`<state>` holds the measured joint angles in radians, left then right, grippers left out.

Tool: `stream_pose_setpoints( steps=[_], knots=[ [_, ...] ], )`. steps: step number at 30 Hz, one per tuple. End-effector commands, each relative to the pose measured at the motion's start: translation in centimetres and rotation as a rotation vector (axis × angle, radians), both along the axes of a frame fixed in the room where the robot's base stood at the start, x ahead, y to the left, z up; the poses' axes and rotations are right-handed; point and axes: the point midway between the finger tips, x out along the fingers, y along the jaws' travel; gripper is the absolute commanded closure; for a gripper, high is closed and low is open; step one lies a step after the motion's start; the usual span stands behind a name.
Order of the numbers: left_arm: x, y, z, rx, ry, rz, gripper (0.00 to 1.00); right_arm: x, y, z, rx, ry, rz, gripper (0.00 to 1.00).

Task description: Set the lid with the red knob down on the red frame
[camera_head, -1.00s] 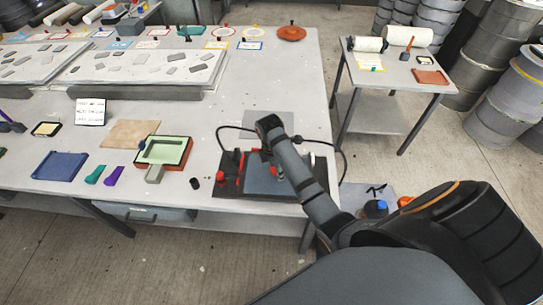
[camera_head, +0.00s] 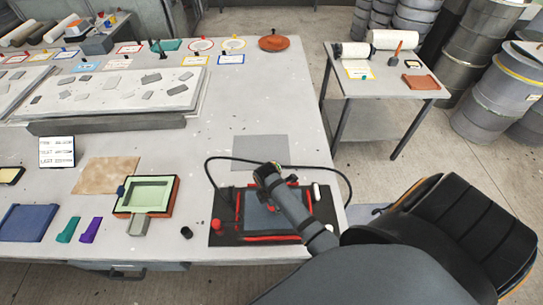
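I cannot pick out a lid with a red knob for certain. A round rust-red disc (camera_head: 274,43) with a small dark knob lies at the table's back right. Several red-outlined frames stand along the back, among them a rectangular red frame (camera_head: 130,48) and a round red ring (camera_head: 201,45). Small dark knob-like pieces stand beside them. My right gripper (camera_head: 265,170) is over the back edge of a dark panel with red strips (camera_head: 228,236); its fingers are too small and hidden to read. My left gripper is not in view.
A green-lined tray (camera_head: 147,193), a tan board (camera_head: 106,175) and a blue slab (camera_head: 27,223) lie at the front left. A side table (camera_head: 385,83) stands right. A black cable (camera_head: 344,185) loops around the panel.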

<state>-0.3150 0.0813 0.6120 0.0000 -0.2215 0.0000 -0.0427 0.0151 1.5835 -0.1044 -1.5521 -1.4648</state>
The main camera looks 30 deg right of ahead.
Motion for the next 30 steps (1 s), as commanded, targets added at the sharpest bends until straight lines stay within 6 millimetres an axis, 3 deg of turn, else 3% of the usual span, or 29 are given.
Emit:
stream_pose_setpoints(
  steps=[6,7,12,17,23,26,30],
  knots=[
    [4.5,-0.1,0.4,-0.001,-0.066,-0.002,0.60,-0.1,0.0,-0.2,-0.001,-0.006,0.002,1.00],
    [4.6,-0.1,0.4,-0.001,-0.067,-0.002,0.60,-0.1,0.0,-0.3,0.000,-0.004,0.001,0.52],
    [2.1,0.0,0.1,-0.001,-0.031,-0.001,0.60,-0.2,0.0,-0.2,0.000,-0.002,0.001,0.31],
    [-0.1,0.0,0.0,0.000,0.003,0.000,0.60,-0.2,0.0,-0.3,-0.001,-0.001,0.001,0.31],
    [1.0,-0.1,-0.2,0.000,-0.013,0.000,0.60,-0.1,0.1,0.2,0.000,-0.003,0.001,0.31],
    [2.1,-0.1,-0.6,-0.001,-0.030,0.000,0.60,-0.1,0.3,1.7,-0.001,-0.005,0.002,0.31],
    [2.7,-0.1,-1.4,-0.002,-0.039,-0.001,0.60,0.0,0.7,5.1,-0.001,-0.006,0.002,0.31]
  ],
)
